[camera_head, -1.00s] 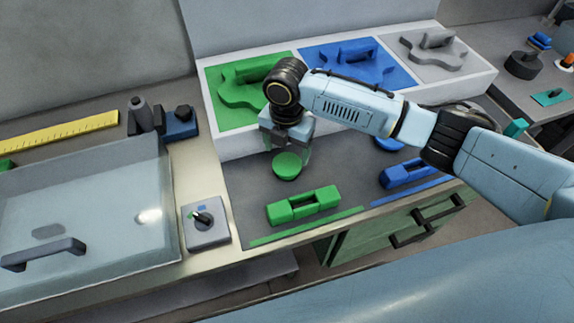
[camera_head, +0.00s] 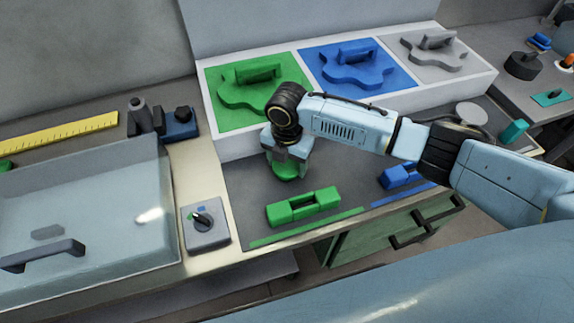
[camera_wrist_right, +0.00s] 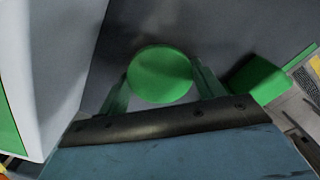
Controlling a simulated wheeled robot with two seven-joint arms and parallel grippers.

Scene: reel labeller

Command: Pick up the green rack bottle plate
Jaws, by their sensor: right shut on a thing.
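A green wavy plate with a handle (camera_head: 243,95) lies on the green panel of the white rack, behind my right gripper. My right gripper (camera_head: 286,168) is low over the dark mat, in front of the rack. In the right wrist view its two fingers stand on either side of a round green piece (camera_wrist_right: 160,73), and it is shut on this piece. In the head view the gripper hides most of the round piece. My left gripper is not in view.
The white rack (camera_head: 222,147) also holds a blue plate (camera_head: 357,66) and a grey plate (camera_head: 432,53). A green block (camera_head: 303,206) and a blue block (camera_head: 400,174) lie on the dark mat (camera_head: 240,190). A knob box (camera_head: 205,230) stands left of the mat.

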